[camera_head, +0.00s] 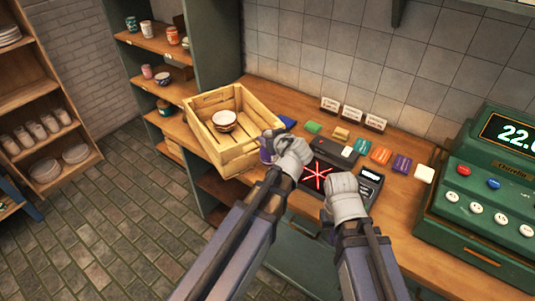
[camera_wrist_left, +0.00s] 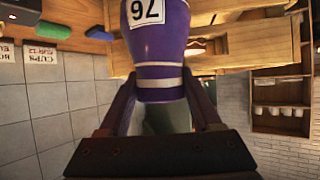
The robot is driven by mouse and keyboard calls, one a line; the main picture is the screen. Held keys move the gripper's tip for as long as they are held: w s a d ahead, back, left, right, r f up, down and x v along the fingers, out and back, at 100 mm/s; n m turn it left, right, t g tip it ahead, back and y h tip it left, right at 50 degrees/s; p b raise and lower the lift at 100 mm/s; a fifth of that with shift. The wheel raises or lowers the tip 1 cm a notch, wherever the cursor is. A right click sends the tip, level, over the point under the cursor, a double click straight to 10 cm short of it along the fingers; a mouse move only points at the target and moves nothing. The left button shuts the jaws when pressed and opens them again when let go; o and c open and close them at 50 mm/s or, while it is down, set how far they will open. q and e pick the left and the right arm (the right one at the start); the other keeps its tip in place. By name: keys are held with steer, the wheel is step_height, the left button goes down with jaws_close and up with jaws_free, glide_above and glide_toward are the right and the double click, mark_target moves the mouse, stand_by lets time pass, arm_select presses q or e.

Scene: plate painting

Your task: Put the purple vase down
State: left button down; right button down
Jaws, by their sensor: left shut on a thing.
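The purple vase (camera_wrist_left: 158,50) has pale bands and a white label with dark digits. It fills the middle of the left wrist view, between the two fingers of my left gripper (camera_wrist_left: 158,98). In the head view, only part of the vase (camera_head: 266,150) shows at the right corner of the wooden crate, mostly hidden by my left gripper (camera_head: 278,148). That gripper is shut on the vase. I cannot tell whether the vase touches the counter. My right gripper (camera_head: 344,188) is over the counter by the black device; its fingers are not clear.
The wooden crate (camera_head: 205,102) holds stacked bowls (camera_head: 224,119). A black device (camera_head: 322,172) with a red star-shaped light lies between my grippers. Coloured blocks (camera_head: 381,155) and small signs (camera_head: 352,114) line the counter (camera_head: 408,205). A green cash register (camera_head: 485,195) stands at right.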

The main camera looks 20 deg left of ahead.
arm_select(q)
steer(key=shift+f+b, duration=2.15)
steer(key=shift+f, duration=0.55)
steer(key=shift+r, duration=0.15)
steer(key=shift+c, duration=0.4)
jaws_free()
